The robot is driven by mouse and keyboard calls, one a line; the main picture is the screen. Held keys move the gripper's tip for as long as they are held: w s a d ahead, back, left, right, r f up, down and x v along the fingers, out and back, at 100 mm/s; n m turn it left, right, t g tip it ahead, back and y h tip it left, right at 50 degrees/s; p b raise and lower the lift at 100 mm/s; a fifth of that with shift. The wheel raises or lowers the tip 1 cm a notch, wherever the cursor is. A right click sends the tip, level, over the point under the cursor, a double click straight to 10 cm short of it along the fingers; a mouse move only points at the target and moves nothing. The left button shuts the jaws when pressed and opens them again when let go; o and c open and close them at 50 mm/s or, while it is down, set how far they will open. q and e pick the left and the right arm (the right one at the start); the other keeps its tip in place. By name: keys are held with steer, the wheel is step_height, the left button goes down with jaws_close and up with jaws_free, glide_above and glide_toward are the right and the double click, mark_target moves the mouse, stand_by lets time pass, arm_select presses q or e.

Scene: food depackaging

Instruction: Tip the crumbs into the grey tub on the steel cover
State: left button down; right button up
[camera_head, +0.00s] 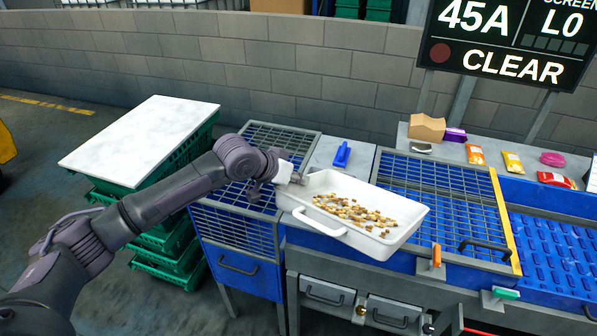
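The crumbs (357,213), brown and tan bits, lie spread over the floor of a white tray (404,233) in the middle of the view. The tray has a loop handle on its near side and sits at or over the blue bench; I cannot tell whether it is lifted. My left gripper (292,179) is at the tray's left end, by the rim. Its fingertips are too small to show whether they are shut on it. I see no clear grey tub. A grey metal top (325,154) behind the tray may be the steel cover. My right gripper is out of view.
A blue scoop-like tool (342,154) lies on the grey top. Blue mesh grids (425,179) flank it. Several packets (513,161) and a cardboard box (427,127) stand on the back ledge. Green crates with a white board (141,140) stand left. A sign reads CLEAR (513,67).

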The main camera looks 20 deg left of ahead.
arm_select(q)
steer(key=shift+w+d+r+n+g+p, duration=0.15)
steer(key=shift+r+g+p, duration=0.45)
steer(key=shift+p, duration=0.65)
steer(key=shift+w+d+r+n+g+p, duration=0.15)
steer(key=shift+w+r+g+p, duration=0.15)
steer(key=shift+r+p, duration=0.7)
steer(key=shift+w+f+y, duration=0.15)
steer(key=shift+w+y, duration=0.05)
steer(key=shift+y, duration=0.1)
steer(key=shift+w+d+r+n+g+y, duration=0.4)
steer(key=shift+w+r+n+g, duration=0.25)
steer(key=shift+g, duration=0.45)
steer(key=shift+r, duration=0.15)
steer(key=shift+s+a, duration=0.1)
